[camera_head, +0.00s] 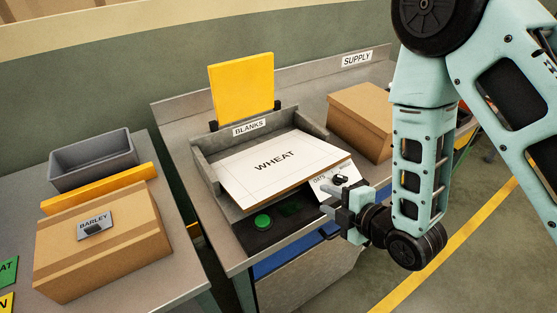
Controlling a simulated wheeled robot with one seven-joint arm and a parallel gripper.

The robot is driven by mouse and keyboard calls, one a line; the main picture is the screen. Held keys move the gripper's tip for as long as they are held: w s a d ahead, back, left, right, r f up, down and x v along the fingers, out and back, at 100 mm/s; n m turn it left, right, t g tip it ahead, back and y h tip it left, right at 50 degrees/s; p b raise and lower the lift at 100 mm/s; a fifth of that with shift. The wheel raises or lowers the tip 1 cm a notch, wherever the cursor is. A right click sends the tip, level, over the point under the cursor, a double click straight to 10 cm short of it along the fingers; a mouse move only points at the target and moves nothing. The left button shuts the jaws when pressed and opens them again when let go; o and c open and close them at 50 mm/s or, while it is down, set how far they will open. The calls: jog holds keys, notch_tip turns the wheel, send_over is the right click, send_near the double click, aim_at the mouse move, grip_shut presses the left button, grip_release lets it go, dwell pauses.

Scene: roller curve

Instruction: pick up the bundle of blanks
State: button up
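The bundle of blanks (275,166) is a flat white stack with a brown edge, printed WHEAT. It lies in the grey tray labelled BLANKS (203,163), tilted, with its front edge over the tray's open front. My gripper (335,210) is at the bundle's front right, beside a small white panel with a black knob (340,179). Its fingers point left and appear apart, with nothing visible between them. Whether a finger touches the panel cannot be told.
A green button (262,220) sits on a dark panel in front of the tray. A yellow board (242,88) stands behind it. A cardboard box (362,120) is at the right, near the SUPPLY sign (357,59). A BARLEY box (100,243) and grey bin (93,160) occupy the left table.

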jog(key=s+d+n+t+y, duration=0.1)
jog(key=d+n, duration=0.1)
jog(key=n, duration=0.1)
jog(key=b, duration=1.1)
send_near(291, 172)
jog(key=shift+s+d+f, duration=0.15)
jog(key=shift+d+f, duration=0.25)
jog(key=shift+f, duration=0.45)
jog(key=shift+a+b, duration=0.1)
jog(key=shift+b, duration=0.85)
jog(key=b, duration=0.3)
jog(key=shift+a+b, duration=0.1)
jog(key=shift+b, duration=0.2)
jog(key=w+a+p, duration=0.1)
jog(key=w+a, duration=0.1)
jog(key=w, duration=0.1)
jog(key=shift+f+t+p, duration=0.2)
jog(key=shift+t+p, duration=0.1)
jog(key=shift+p, duration=0.05)
jog(key=shift+a+p+x, duration=0.15)
jog(key=shift+p+x, duration=0.45)
jog(key=shift+x, duration=1.1)
jog(key=shift+a+p+x, duration=0.15)
jog(key=shift+p+x, duration=0.4)
jog(key=shift+x, duration=1.1)
jog(key=shift+s+r, duration=0.15)
jog(key=shift+s, duration=0.1)
grip_shut()
